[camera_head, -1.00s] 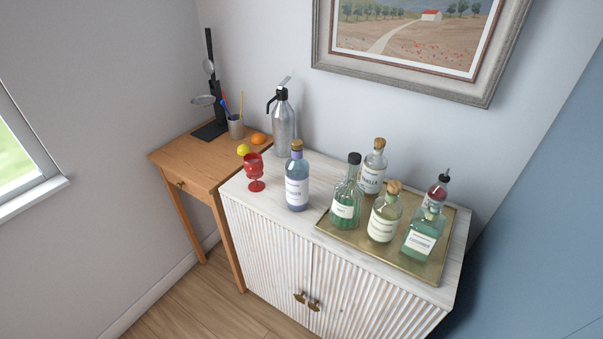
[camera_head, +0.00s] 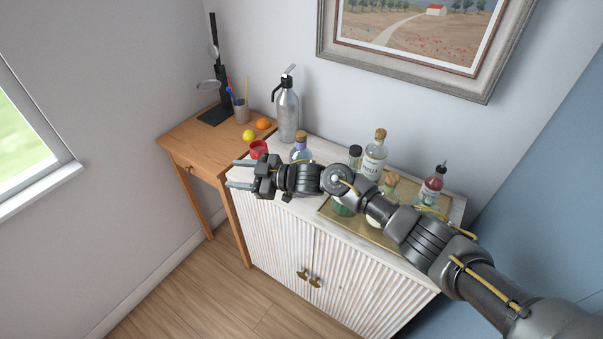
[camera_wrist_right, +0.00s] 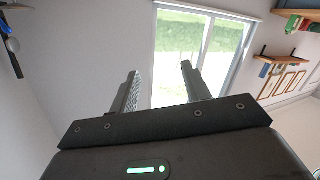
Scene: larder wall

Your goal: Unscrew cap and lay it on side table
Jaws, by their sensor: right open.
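My right gripper (camera_head: 234,173) is open and empty, reaching left in front of the cabinet top. It also shows open in the right wrist view (camera_wrist_right: 160,70), with the window behind it. The wooden side table (camera_head: 182,150) stands at the left. A blue bottle with a cork-coloured cap (camera_head: 301,136) stands on the cabinet, partly hidden by my arm. Behind the arm are a black-capped bottle (camera_head: 355,153), a corked clear bottle (camera_head: 375,160), and another corked bottle (camera_head: 391,185). Their caps are on. Which cap is meant, I cannot tell. My left gripper is not in view.
The side table holds a lemon (camera_head: 249,135), an orange (camera_head: 263,124), a pen cup (camera_head: 241,114) and a black stand (camera_head: 217,113); its front left is bare.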

